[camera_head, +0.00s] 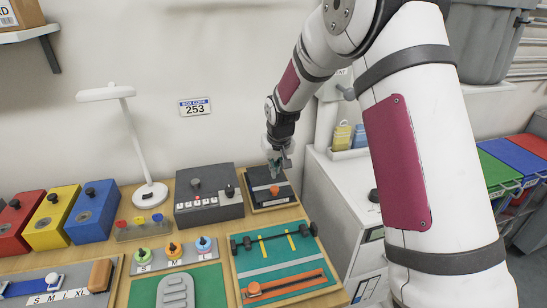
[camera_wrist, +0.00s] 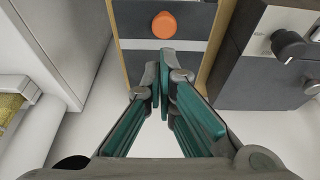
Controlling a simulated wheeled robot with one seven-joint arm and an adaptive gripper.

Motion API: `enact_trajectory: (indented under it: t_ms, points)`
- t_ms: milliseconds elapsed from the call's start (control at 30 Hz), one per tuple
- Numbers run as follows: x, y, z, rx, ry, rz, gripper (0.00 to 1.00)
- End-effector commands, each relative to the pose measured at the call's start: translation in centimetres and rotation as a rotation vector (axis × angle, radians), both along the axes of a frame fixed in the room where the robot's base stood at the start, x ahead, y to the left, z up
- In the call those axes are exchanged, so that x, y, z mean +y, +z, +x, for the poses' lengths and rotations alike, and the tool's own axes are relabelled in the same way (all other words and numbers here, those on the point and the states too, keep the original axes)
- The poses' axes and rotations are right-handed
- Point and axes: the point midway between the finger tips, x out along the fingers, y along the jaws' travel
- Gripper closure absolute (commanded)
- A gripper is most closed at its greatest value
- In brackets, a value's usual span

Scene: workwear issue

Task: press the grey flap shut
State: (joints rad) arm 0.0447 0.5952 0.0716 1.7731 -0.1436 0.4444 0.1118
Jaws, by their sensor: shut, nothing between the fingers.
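A dark grey panel (camera_head: 258,181) with an orange knob lies on a wood-edged base at the back right of the table, below my gripper. It looks like the grey flap; whether it is fully down I cannot tell. In the wrist view the dark panel (camera_wrist: 135,24), its orange knob (camera_wrist: 164,25) and a pale grey strip (camera_wrist: 135,45) show beyond my fingertips. My gripper (camera_head: 278,172) points down over this unit, and its fingers (camera_wrist: 160,80) are shut and empty. They overlap the near part of the unit in the wrist view; contact cannot be told.
A dark grey box (camera_head: 210,207) with knobs stands close to the left of the unit. A white cabinet (camera_head: 340,205) rises close on the right. A green board (camera_head: 268,261) with a dark bar lies in front. A white lamp (camera_head: 148,192) stands further left.

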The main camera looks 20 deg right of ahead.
Motion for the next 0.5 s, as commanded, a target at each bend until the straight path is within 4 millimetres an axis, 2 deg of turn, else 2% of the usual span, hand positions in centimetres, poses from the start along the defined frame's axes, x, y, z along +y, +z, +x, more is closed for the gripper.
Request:
enact_trajectory:
  t_ms: [200,500]
  points:
    - [0.0,-2.4,-1.3,0.001,0.0,0.0,1.0]
    - [0.0,-4.0,-2.0,0.001,0.0,0.0,1.0]
